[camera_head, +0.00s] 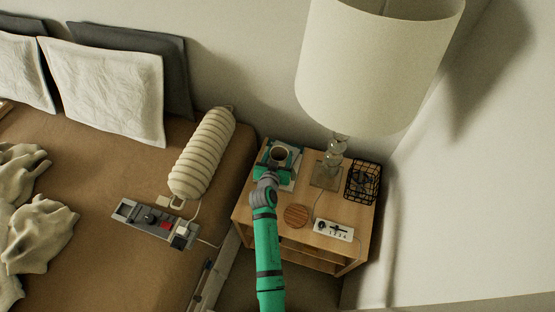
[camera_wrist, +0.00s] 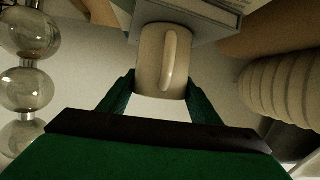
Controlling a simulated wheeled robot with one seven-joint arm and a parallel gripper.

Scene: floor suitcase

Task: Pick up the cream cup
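The cream cup (camera_head: 279,153) stands at the back left of the wooden nightstand, with its dark opening facing up. In the wrist view the cup (camera_wrist: 151,62) appears inverted, its handle facing the camera and its base against a stack of books (camera_wrist: 205,18). My gripper (camera_head: 278,160) is at the cup, with green parts around it. In the wrist view the two green fingers of my gripper (camera_wrist: 160,88) flank the cup near its rim. They look close to its sides, but whether they press on it is unclear.
A lamp with glass balls (camera_head: 335,160) and a black wire basket (camera_head: 362,182) stand right of the cup. A round wooden coaster (camera_head: 296,215) and a white power strip (camera_head: 333,230) lie in front. The bed with a ribbed cream bolster (camera_head: 204,150) is at left.

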